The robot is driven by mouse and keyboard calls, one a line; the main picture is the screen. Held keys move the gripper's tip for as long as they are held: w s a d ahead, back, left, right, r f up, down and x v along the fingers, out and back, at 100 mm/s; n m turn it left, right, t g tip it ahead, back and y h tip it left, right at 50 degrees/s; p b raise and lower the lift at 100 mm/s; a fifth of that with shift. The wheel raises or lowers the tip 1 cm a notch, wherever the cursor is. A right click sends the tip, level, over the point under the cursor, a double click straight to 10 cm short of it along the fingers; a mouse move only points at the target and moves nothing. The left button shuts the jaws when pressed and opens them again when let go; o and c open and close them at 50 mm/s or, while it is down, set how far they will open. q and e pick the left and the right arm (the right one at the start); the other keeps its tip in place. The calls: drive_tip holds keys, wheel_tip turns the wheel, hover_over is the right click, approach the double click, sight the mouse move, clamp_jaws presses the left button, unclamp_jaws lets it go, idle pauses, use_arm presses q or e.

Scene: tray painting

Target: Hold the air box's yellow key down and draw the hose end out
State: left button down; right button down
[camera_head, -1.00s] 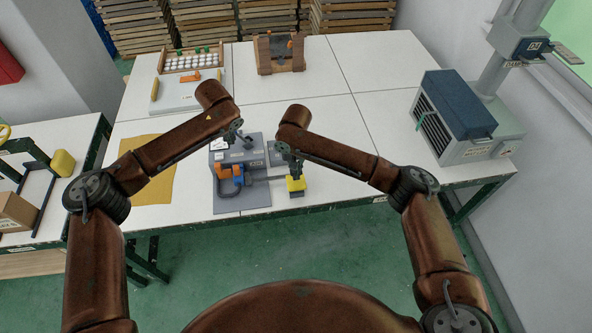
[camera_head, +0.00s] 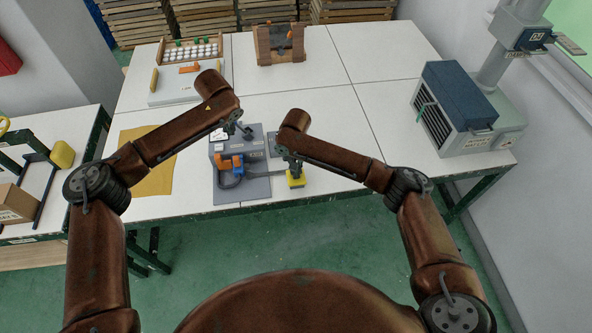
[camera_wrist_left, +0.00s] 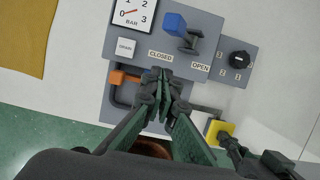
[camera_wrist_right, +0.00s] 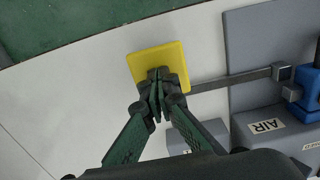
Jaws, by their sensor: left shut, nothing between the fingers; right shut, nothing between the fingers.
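The grey air box (camera_head: 252,148) stands on a grey base plate on the table. The yellow key (camera_head: 296,181) sits at the end of a thin bar to the right, also in the right wrist view (camera_wrist_right: 146,60). An orange piece (camera_head: 226,163) and a dark hose show at the box's front; the hose end is partly hidden. My left gripper (camera_head: 246,133) is shut and empty above the box. My right gripper (camera_wrist_right: 158,78) is shut, its tips over or on the key; contact is unclear.
A yellow cloth (camera_head: 147,170) lies left of the box. A white board (camera_head: 186,88) and a brown wooden stand (camera_head: 280,57) are at the back. A blue-topped grey machine (camera_head: 458,98) stands at the right. The middle-right tabletop is clear.

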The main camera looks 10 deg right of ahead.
sight(236, 159)
use_arm(q)
drive_tip(key=shift+f, duration=4.9)
use_arm(e)
drive_tip(key=shift+s+f, duration=0.1)
drive_tip(key=shift+f, duration=0.05)
use_arm(q)
drive_tip(key=shift+s, duration=3.5)
drive_tip(key=shift+w+r, duration=0.1)
drive_tip(key=shift+w, duration=0.75)
drive_tip(key=shift+r, duration=4.4)
